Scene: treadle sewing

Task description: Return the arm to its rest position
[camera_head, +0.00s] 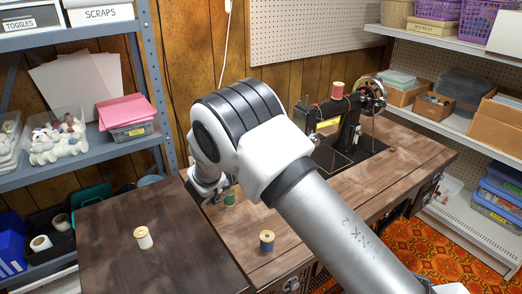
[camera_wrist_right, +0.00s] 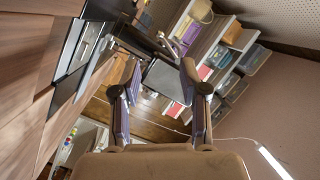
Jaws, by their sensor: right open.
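My right arm crosses the middle of the head view, from the lower right up to a bent joint. My right gripper (camera_wrist_right: 160,75) shows in the right wrist view with its two fingers spread apart and nothing between them. In the head view the arm hides most of its far end, so the gripper's place over the table is hard to tell. The black sewing machine (camera_head: 349,132) stands on the wooden table (camera_head: 410,150) right of the arm's bend, with a red spool (camera_head: 337,90) on top. My left gripper is in neither view.
A cream spool (camera_head: 143,238) stands on the left tabletop. A blue spool (camera_head: 267,241) stands near the front edge, and a green spool (camera_head: 229,200) is partly hidden beside my arm. Loaded shelves flank the table left (camera_head: 70,168) and right (camera_head: 460,130). The left tabletop is mostly clear.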

